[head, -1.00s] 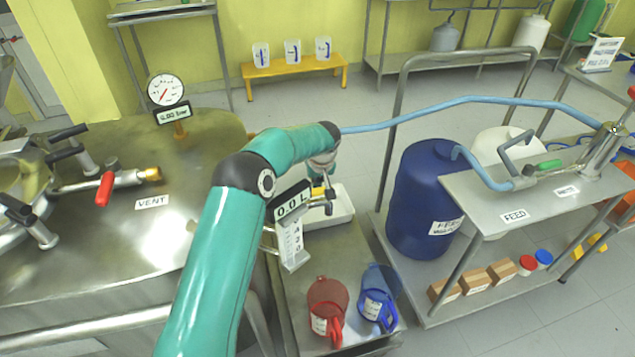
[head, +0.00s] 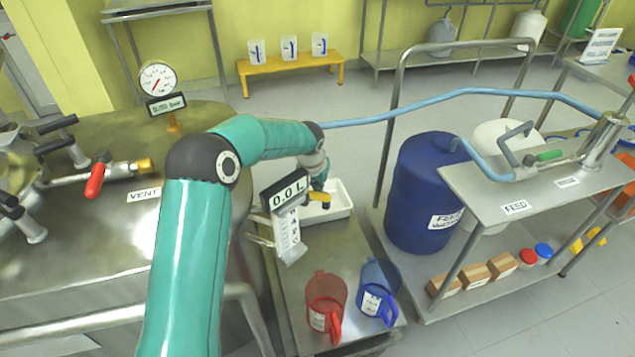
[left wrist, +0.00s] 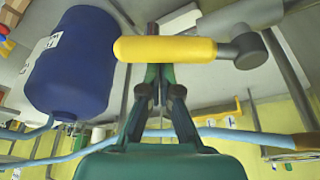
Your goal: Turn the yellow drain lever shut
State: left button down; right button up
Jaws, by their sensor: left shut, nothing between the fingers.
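The yellow drain lever (head: 319,197) shows beside the 0.0 L display (head: 286,192), above a white tray (head: 342,198). In the left wrist view the yellow lever (left wrist: 165,49) lies sideways across the picture, with its grey metal pivot (left wrist: 243,50) at the right end. My left gripper (head: 321,184) is at the lever. In the left wrist view the fingers of my left gripper (left wrist: 153,75) are together, and the lever crosses in front of their ends. I cannot tell whether they touch it. My right gripper is not in view.
A red jug (head: 325,300) and a blue jug (head: 379,290) stand near the front of the steel bench. The large steel vessel (head: 205,118) is to the left. A blue drum (head: 424,190) and the feed cart (head: 475,192) are to the right, with a blue hose above.

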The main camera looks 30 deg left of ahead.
aim_at(316, 198)
pick_arm(q)
jog(key=s+m, duration=0.1)
jog(key=s+m+h, duration=0.1)
jog(key=shift+d+m, duration=0.35)
jog(key=shift+m, duration=0.05)
jog(key=shift+s+d+m, duration=0.15)
jog(key=shift+s+m, duration=0.45)
jog(key=shift+s, duration=0.05)
jog(key=shift+s+a+b, duration=0.15)
jog(key=shift+s+b, duration=0.4)
jog(key=shift+s, duration=0.4)
jog(key=shift+s+a+b, duration=0.1)
jog(key=shift+s+b, duration=0.45)
jog(key=shift+s, duration=0.4)
